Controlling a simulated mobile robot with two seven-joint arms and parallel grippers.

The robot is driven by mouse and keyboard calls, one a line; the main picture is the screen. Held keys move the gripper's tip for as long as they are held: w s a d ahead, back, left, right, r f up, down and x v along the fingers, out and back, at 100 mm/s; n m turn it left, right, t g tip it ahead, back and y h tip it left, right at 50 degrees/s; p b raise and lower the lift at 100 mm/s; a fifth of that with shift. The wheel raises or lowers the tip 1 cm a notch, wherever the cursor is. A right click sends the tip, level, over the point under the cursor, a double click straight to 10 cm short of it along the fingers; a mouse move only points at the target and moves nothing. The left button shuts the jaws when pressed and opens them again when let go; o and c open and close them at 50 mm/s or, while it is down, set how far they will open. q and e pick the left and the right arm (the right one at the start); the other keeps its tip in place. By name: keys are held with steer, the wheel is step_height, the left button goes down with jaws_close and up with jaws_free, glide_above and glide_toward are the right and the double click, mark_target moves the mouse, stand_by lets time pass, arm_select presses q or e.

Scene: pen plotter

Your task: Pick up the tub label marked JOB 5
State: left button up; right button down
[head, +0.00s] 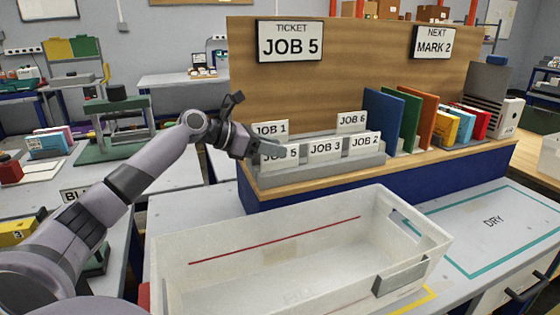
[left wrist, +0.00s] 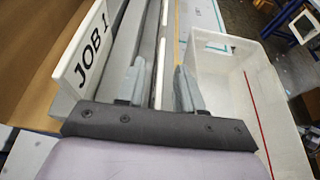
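The JOB 5 label (head: 291,153) is a white card standing at the left of the front row in the grey rack (head: 320,175); my gripper hides part of its text. My left gripper (head: 271,150) is at its left end. In the left wrist view the fingers (left wrist: 160,68) are apart, with a thin white card edge (left wrist: 162,40) between them, apparently the JOB 5 label edge-on. I cannot tell whether either finger touches it. My right gripper is not in view.
JOB 1 (head: 271,128) and JOB 6 (head: 352,121) labels stand behind; JOB 3 (head: 325,148) and JOB 2 (head: 365,144) stand to the right. A ticket sign (head: 290,41) reads JOB 5. An open translucent tub (head: 300,245) stands in front of the rack. Coloured folders (head: 384,115) stand right.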

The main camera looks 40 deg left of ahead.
arm_select(q)
steer(key=shift+x, duration=1.1)
steer(key=shift+c, duration=0.3)
jaws_close()
steer(key=shift+r, duration=0.2)
